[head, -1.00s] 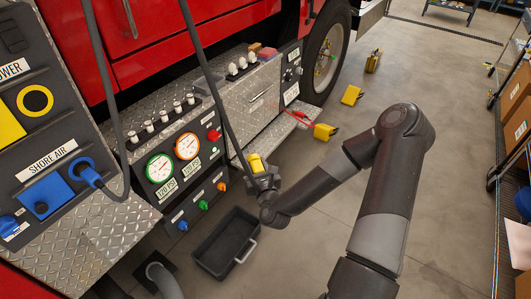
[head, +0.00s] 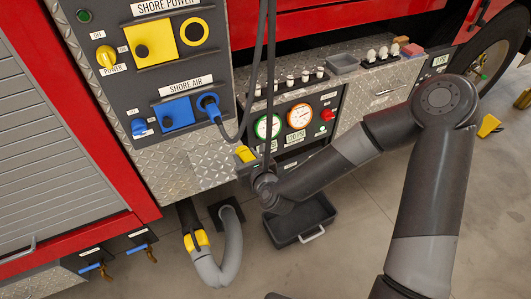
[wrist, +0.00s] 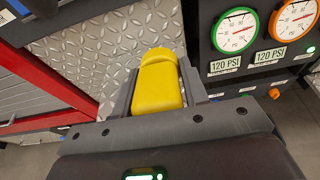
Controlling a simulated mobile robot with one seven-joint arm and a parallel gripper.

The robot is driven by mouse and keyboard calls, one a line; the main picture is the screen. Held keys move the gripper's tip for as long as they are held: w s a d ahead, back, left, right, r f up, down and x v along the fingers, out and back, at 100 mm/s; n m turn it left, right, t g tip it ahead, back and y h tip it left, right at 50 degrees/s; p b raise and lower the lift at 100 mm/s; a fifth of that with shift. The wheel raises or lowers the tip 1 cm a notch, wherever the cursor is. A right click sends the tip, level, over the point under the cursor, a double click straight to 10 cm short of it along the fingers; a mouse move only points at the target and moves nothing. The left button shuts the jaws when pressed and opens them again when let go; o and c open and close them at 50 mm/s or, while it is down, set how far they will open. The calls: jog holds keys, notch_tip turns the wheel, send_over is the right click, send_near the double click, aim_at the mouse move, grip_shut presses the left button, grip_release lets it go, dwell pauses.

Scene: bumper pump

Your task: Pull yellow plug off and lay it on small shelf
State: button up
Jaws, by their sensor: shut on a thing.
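My gripper (head: 250,161) is shut on the yellow plug (head: 246,153), in front of the tread-plate wall and left of the gauges. In the wrist view, the yellow plug (wrist: 157,82) lies between the two dark fingers. Dark cables (head: 267,80) hang down to the gripper; where they join the plug is hidden. The shore power panel has a yellow ring socket (head: 194,31) with nothing in it. I cannot tell which surface is the small shelf; a tread-plate ledge (head: 300,62) runs above the gauge panel.
A blue plug (head: 209,104) with a cable sits in the shore air socket. A small grey tray (head: 342,63) and several white-topped valves stand along the ledge. A black bin (head: 283,229) lies on the floor under my gripper. A grey hose (head: 230,255) hangs at lower left.

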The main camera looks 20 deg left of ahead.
jog(key=x, duration=1)
jog(key=shift+w+a+f, duration=0.1)
jog(key=shift+a+f, duration=0.05)
jog(key=shift+f, duration=1.65)
jog(key=o, duration=1.4)
